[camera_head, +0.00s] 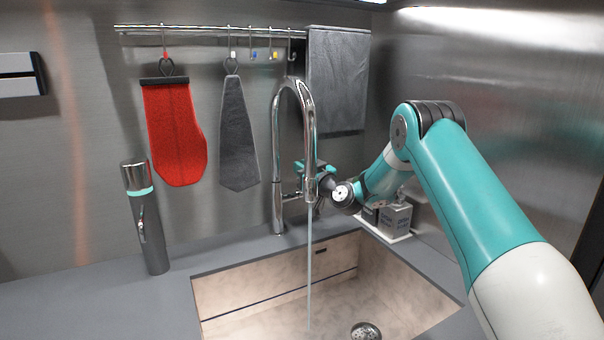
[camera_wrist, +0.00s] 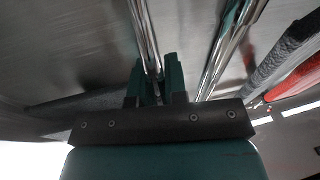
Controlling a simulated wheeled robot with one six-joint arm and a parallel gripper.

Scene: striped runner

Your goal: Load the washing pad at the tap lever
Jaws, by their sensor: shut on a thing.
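The chrome tap (camera_head: 277,150) arches over the sink, and a thin stream of water (camera_head: 309,265) falls from its spout. My gripper (camera_head: 314,168) is behind the spout, beside the tap's body. In the wrist view my gripper (camera_wrist: 157,88) is shut on a thin chrome rod (camera_wrist: 144,38), which looks like the tap lever. The lever is mostly hidden in the head view. A red pad (camera_head: 176,135) with a dark top edge hangs from the rail at the left; it may be the washing pad. It also shows at the wrist view's right edge (camera_wrist: 296,82).
A grey cloth (camera_head: 238,135) and a grey towel (camera_head: 338,80) hang from the wall rail (camera_head: 200,29). A metal cylinder (camera_head: 150,225) stands on the counter at the left. Small containers (camera_head: 396,217) stand in the corner behind my arm. The beige sink (camera_head: 250,285) looks empty.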

